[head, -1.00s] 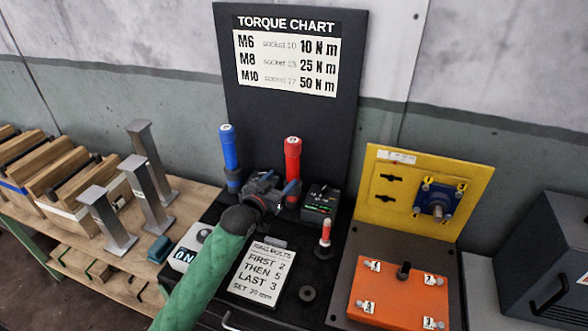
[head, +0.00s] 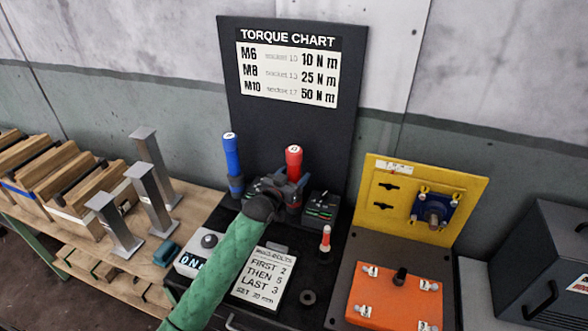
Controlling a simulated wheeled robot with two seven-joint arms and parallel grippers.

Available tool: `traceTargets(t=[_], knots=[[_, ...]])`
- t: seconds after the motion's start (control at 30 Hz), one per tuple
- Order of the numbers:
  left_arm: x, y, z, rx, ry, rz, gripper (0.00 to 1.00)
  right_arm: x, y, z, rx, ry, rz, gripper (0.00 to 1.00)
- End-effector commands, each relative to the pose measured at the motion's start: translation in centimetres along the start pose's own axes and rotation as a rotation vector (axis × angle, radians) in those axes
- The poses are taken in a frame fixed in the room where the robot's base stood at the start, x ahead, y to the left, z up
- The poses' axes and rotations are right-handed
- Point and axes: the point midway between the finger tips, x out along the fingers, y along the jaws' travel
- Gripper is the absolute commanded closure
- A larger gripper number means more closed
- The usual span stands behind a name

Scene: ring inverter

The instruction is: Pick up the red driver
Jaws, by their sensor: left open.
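The red driver (head: 293,157) stands upright in the head view, on the dark bench in front of the torque chart board. Its red top shows above my left gripper; its lower part is partly hidden. My left gripper (head: 284,184), on the green-sleeved arm, is open and low at the driver, its fingers near the driver's body. I cannot tell if they touch it. My right gripper is not in view.
A blue driver (head: 231,155) stands to the left. A small black device (head: 321,207) sits close to the right of the gripper. Metal posts (head: 150,160) are at left.

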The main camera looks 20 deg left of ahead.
Motion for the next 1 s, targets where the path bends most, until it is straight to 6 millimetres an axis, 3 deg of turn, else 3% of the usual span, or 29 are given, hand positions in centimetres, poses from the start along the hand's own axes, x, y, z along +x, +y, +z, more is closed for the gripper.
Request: traceTargets(t=[0.3, 0.57, 0.87, 1.0], knots=[[0.3, 0.0, 0.1, 0.0, -0.001, 0.0, 0.4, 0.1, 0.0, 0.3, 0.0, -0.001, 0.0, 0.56], [0.3, 0.0, 0.1, -0.001, -0.001, 0.0, 0.91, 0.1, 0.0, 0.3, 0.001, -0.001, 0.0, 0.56], [0.3, 0.0, -0.3, 0.0, 0.003, 0.0, 0.92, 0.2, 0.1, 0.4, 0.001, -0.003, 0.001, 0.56], [0.2, 0.0, -1.5, 0.0, 0.005, 0.0, 0.92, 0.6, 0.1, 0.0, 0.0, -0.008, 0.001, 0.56]])
